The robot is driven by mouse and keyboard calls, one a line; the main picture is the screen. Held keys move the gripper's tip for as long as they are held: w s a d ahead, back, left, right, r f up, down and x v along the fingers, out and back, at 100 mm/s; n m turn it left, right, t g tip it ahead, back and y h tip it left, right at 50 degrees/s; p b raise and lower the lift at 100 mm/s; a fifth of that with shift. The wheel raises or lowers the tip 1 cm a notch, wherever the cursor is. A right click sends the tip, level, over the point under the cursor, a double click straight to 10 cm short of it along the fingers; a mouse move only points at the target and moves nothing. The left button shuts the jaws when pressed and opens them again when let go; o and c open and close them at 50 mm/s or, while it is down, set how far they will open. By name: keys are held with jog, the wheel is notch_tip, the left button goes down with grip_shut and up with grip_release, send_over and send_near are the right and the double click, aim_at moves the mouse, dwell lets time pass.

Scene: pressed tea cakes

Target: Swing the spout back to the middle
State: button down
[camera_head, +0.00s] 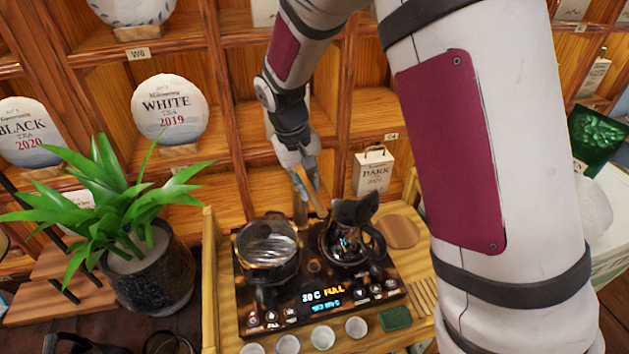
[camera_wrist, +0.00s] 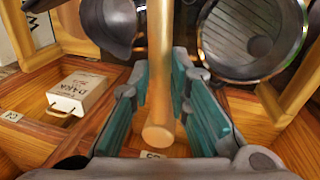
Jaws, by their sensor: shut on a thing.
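The spout is a tan, bronze-coloured tube (camera_wrist: 160,60) between the fingers of my gripper (camera_wrist: 160,110) in the wrist view. Its rounded end faces the camera. In the head view the spout (camera_head: 317,203) shows just below my gripper (camera_head: 307,186), at the back of the black tea stove (camera_head: 318,291). It stands between the glass pot (camera_head: 268,246) on the left and the dark kettle (camera_head: 350,238) on the right. My gripper is shut on the spout. My fingers partly hide it in the head view, so its exact angle is hard to tell.
A potted plant (camera_head: 150,265) is at left. Several small cups and a green block (camera_head: 395,319) line the stove's front. The box also shows in the wrist view (camera_wrist: 77,91).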

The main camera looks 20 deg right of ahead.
jog(key=shift+a+m, duration=0.4)
jog(key=shift+m, duration=0.2)
jog(key=c, duration=1.5)
grip_release()
jog(key=r, duration=0.4)
jog(key=a+r, duration=0.1)
jog(key=r, duration=0.3)
jog(key=a+r, duration=0.1)
jog(key=r, duration=0.2)
jog(key=shift+a+r, duration=0.25)
jog(key=shift+r, duration=0.15)
